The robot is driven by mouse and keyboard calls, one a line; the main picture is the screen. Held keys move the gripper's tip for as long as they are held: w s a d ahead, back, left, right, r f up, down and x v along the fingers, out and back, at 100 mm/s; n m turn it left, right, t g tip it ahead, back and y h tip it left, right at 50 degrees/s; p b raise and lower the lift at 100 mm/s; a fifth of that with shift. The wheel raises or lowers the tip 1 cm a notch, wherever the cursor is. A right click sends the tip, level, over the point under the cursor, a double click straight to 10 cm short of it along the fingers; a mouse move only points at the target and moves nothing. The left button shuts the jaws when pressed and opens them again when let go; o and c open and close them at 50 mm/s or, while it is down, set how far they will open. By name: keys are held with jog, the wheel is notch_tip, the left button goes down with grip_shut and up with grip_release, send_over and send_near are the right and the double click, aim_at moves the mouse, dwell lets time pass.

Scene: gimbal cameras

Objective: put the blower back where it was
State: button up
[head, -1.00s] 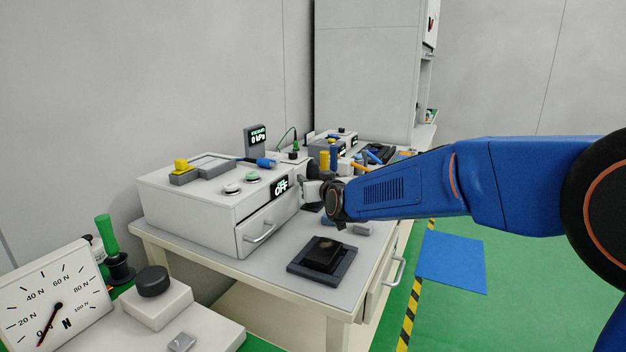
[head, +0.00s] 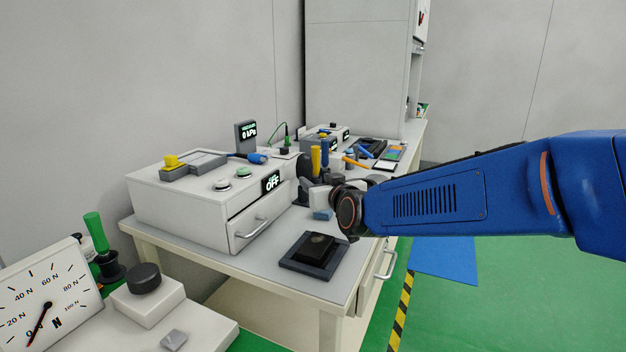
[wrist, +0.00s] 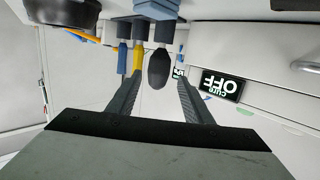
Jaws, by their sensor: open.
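A dark, rounded bulb on a grey stem, which looks like the blower (wrist: 158,70), shows in the wrist view, where the picture is upside down. It stands in a blue-grey holder (wrist: 156,9), beside a yellow handle (wrist: 137,58) and a blue handle (wrist: 122,58). My gripper (wrist: 159,82) is open. Its two fingers point toward the bulb, which shows between their tips; I see no finger closed on it. In the head view my gripper is small and partly hidden by my wrist, near the yellow handle (head: 316,158).
A white cure box (head: 185,212) with an OFF display (head: 271,181) and a drawer stands close left of my gripper. A black tray (head: 315,254) lies on the bench front. Cables and devices sit behind. A force gauge (head: 45,305) is at lower left. Green floor is free at right.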

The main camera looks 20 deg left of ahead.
jog(key=shift+s+d, duration=0.25)
jog(key=shift+s, duration=0.05)
jog(key=shift+d, duration=0.1)
jog(key=s+d+f+m+g+h, duration=0.1)
jog(key=s+d+f+m+h, duration=0.15)
jog(key=d, duration=1.25)
jog(key=s+d+f+m+g+h, duration=0.1)
jog(key=s+d+g+h, duration=0.2)
jog(key=d, duration=1.3)
jog(key=s+d+f+m+g+h, duration=0.1)
jog(key=s+d+f, duration=0.3)
jog(key=s+d, duration=0.3)
jog(key=s+d+f+m+g+h, duration=0.1)
jog(key=s+d+f, duration=0.3)
jog(key=s+d, duration=0.4)
jog(key=s+d+f+m+g+h, duration=0.1)
jog(key=s+d+f+m+h, duration=0.1)
jog(key=s+d, duration=0.6)
jog(key=s+f+h, duration=0.1)
jog(key=s+f, duration=0.1)
jog(key=s, duration=0.1)
jog(key=shift+s+d+m+g, duration=0.15)
jog(key=shift+s+m+g, duration=0.15)
jog(key=shift+m+g, duration=0.1)
